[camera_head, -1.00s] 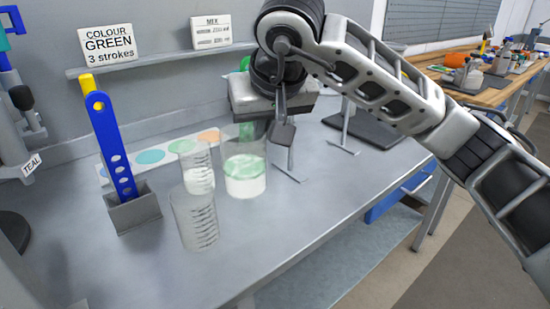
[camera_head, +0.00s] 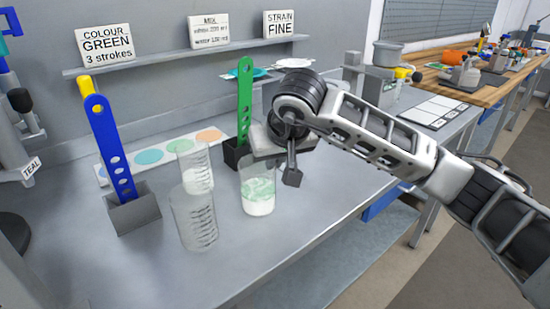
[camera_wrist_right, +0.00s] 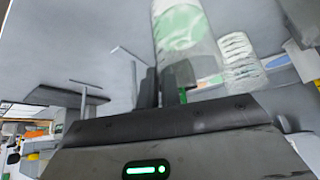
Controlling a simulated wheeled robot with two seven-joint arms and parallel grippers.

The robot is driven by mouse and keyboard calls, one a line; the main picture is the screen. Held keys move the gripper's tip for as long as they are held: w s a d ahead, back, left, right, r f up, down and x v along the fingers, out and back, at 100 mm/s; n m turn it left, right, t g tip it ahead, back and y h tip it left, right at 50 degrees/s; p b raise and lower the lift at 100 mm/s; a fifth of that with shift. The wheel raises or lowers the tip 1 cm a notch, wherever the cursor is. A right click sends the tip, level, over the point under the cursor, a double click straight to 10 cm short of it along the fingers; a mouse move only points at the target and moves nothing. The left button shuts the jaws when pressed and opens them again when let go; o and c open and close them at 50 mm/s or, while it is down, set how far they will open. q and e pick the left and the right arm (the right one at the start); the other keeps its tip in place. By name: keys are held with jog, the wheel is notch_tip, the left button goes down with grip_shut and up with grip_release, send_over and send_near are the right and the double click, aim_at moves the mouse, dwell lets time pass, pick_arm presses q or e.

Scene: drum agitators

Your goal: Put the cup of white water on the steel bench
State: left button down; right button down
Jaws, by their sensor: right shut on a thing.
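A clear cup (camera_head: 258,200) holds white liquid with pale green streaks on top. My right gripper (camera_head: 275,168) is shut on its right side, over the steel bench (camera_head: 320,215). I cannot tell whether its base touches the bench. It also shows in the right wrist view (camera_wrist_right: 185,30), beyond the fingers (camera_wrist_right: 165,85). A clear graduated cup (camera_head: 197,180) with white liquid stands to its left. In front of that, another graduated cup (camera_head: 195,222) looks empty. My left gripper is not in view.
A blue paddle (camera_head: 110,150) stands in a grey holder (camera_head: 133,208) at left, a green paddle (camera_head: 245,95) in a black holder behind the held cup. A strip with coloured discs (camera_head: 150,157) lies at the back. Bench front right is clear.

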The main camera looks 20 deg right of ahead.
jog(key=shift+f, duration=0.1)
jog(key=c, duration=1.6)
grip_release()
jog(key=shift+c, duration=0.2)
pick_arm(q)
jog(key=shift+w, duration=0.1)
pick_arm(e)
jog(key=shift+o, duration=0.2)
pick_arm(q)
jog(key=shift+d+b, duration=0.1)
jog(key=shift+b, duration=0.25)
pick_arm(e)
jog(key=v, duration=1.2)
